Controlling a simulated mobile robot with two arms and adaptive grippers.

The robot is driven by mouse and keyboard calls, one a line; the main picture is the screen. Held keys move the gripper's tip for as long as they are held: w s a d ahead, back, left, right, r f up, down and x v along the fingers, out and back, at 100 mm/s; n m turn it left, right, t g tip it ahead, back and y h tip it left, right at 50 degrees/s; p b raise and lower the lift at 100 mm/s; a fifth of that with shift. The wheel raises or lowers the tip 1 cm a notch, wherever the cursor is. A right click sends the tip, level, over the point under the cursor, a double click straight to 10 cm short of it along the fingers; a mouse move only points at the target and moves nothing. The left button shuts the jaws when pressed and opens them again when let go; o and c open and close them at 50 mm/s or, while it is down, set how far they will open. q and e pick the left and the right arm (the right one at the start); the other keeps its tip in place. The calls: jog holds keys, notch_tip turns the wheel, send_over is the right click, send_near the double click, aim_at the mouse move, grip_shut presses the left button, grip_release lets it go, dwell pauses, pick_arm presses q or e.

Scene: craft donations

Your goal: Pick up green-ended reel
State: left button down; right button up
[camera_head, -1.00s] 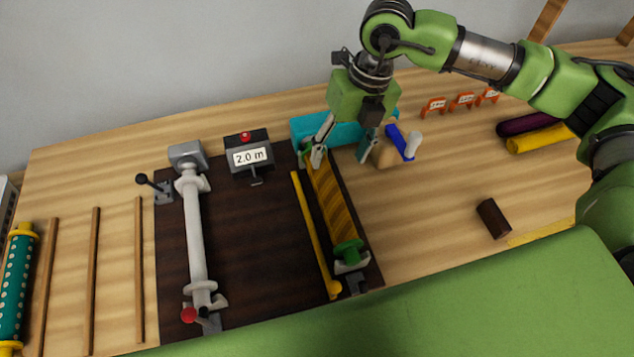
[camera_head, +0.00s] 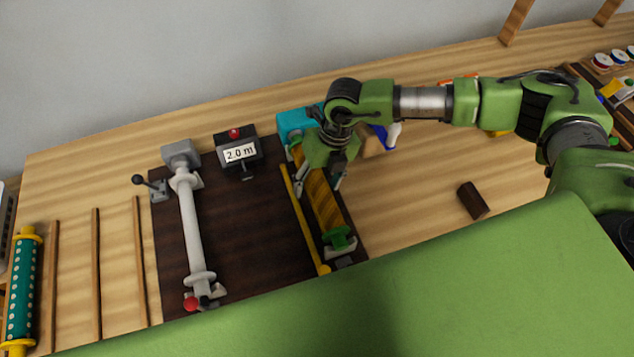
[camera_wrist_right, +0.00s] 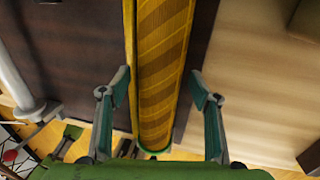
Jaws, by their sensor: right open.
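The green-ended reel (camera_head: 322,199) is wound with yellow and brown striped cloth and lies along the right side of the dark board. Its near green end (camera_head: 339,239) shows; the far end is partly hidden behind my right gripper. My right gripper (camera_head: 319,187) points down over the reel's middle to far part. In the right wrist view the striped reel (camera_wrist_right: 160,75) runs between the two open fingers of my right gripper (camera_wrist_right: 163,90), with a gap on each side. My left gripper is not in view.
A yellow bar (camera_head: 303,222) lies close along the reel's left side. A grey roller (camera_head: 191,225) and a 2.0 m display (camera_head: 239,152) stand on the dark board (camera_head: 250,210). A teal box (camera_head: 298,122) is behind the reel.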

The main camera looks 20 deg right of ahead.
jog(key=c, duration=1.4)
